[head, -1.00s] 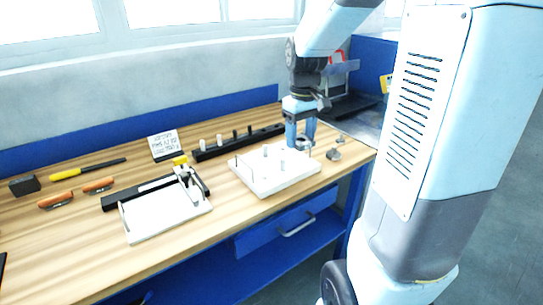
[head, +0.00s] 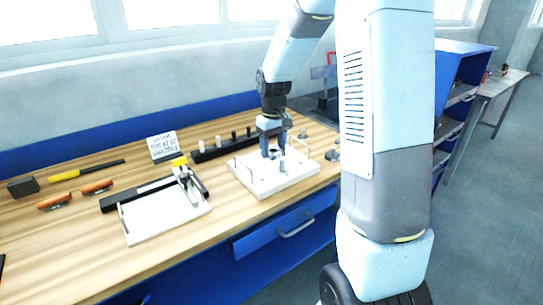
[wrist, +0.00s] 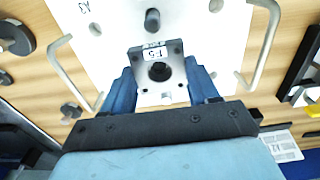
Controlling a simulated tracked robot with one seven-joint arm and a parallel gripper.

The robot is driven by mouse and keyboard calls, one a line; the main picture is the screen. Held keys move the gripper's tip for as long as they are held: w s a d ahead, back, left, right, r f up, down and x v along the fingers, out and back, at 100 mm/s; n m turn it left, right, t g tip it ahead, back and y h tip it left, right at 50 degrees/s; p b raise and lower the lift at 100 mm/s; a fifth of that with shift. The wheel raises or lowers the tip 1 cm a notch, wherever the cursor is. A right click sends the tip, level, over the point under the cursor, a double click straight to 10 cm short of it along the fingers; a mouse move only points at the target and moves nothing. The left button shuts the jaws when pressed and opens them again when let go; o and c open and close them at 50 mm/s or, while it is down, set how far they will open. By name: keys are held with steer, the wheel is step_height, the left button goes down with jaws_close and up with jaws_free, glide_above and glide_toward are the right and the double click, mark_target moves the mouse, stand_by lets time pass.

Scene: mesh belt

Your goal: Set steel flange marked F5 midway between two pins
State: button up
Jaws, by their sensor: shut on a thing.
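My gripper (head: 273,155) is over the white fixture plate (head: 250,183) in the head view. In the wrist view its two blue fingers (wrist: 163,88) are shut on the steel flange marked F5 (wrist: 176,74), a squarish grey piece with a dark central bore and a white F5 label. A grey pin (wrist: 152,20) stands on the plate just beyond the flange's far edge. In the head view a pin (head: 282,166) shows beside the fingers. The flange's underside is hidden, so I cannot tell whether it touches the plate. Any pin beneath it is hidden.
Wire handles (wrist: 268,45) rise at both sides of the plate. Round dark parts (wrist: 72,110) lie on the wood beside it. A black rack with pegs (head: 205,155), a sign (head: 162,146) and a white-based clamp device (head: 165,217) stand to the left.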

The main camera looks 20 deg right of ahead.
mark_target(272, 153)
steer(key=shift+w+a+f, duration=0.1)
steer(key=shift+w+f, duration=0.15)
steer(key=shift+f, duration=1.5)
steer(key=shift+f, duration=0.1)
steer(key=o, duration=1.3)
steer(key=shift+s, duration=0.1)
